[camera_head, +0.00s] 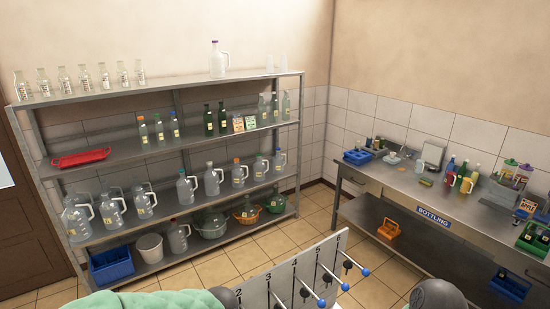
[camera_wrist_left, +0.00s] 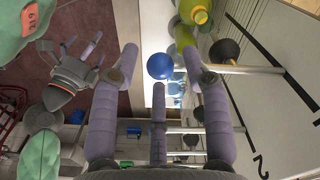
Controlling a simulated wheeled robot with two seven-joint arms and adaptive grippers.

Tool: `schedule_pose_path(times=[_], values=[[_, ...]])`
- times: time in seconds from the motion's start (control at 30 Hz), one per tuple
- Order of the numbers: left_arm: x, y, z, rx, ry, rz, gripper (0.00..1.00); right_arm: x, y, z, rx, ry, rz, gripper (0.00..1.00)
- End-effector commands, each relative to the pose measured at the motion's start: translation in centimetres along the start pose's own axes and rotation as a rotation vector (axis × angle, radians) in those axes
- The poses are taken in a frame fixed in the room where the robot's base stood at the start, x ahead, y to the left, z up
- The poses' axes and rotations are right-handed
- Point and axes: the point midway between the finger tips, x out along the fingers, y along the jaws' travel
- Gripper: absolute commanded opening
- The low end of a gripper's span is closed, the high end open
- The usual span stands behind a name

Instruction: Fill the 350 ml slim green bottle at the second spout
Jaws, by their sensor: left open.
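In the left wrist view my left gripper (camera_wrist_left: 160,75) is open, its purple-grey fingers spread with nothing held between them. A yellow-green bottle-like thing (camera_wrist_left: 184,35) is beyond the fingertips, close to the numbered board (camera_wrist_left: 285,75); it is partly cut off, and I cannot tell its size. A blue ball (camera_wrist_left: 160,66) shows between the fingers. The number 2 is on the board. My right gripper (camera_wrist_left: 70,48) is at the left with its fingers apart. The head view shows neither gripper's fingers. There, slim green bottles (camera_head: 209,121) stand on the middle shelf.
In the head view the numbered board (camera_head: 290,285) has several rods with blue ball ends (camera_head: 365,272) sticking out, and black knobs (camera_head: 348,264). A shelf rack (camera_head: 165,93) of bottles and jugs stands behind. The bottling counter (camera_head: 400,182) is at the right. Tiled floor between is clear.

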Motion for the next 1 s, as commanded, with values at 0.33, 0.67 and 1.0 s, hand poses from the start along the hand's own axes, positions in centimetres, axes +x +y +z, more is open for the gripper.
schedule_pose_path(times=[0.33, 0.67, 1.0], values=[[0.0, 0.0, 0.0, 0.0, 0.001, 0.0, 0.08, 0.0, 0.0, 0.0, 0.0, 0.0, 0.0, 0.98], [-1.8, 0.0, -0.1, 0.0, 0.003, 0.001, 0.34, -1.2, -0.4, 0.0, 0.0, 0.0, 0.0, 0.98], [-1.5, 0.0, 0.0, 0.0, 0.001, 0.0, 0.56, -1.0, -0.4, 0.0, 0.0, 0.0, 0.0, 0.98]])
